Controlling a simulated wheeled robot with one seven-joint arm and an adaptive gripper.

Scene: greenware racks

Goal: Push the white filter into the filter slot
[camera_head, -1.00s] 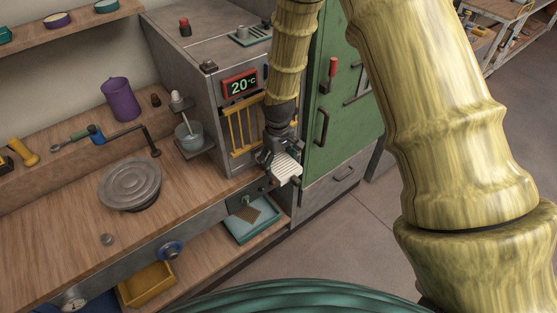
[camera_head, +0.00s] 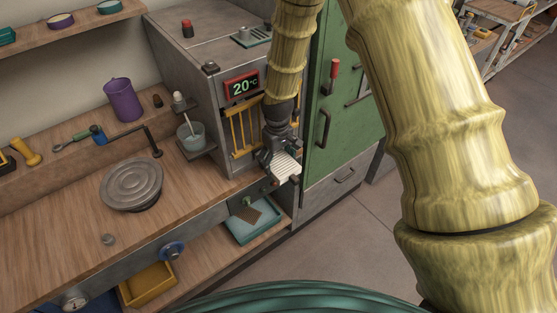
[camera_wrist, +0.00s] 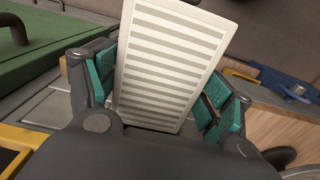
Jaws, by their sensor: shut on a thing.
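The white filter (camera_wrist: 168,60) is a flat ribbed panel. In the wrist view it stands between the two teal finger pads of my gripper (camera_wrist: 165,95), which is shut on it, and it sits tilted in the view. In the head view my gripper (camera_head: 281,158) holds the filter (camera_head: 285,167) in front of the grey kiln-like cabinet, below its yellow grille.
The grey cabinet (camera_head: 205,85) with a 20°C display (camera_head: 243,87) stands beside a green door (camera_head: 345,120). A teal tray (camera_head: 243,232) lies on the lower shelf. A round turntable (camera_head: 132,184) and a purple jug (camera_head: 123,100) are on the wooden bench (camera_head: 60,235).

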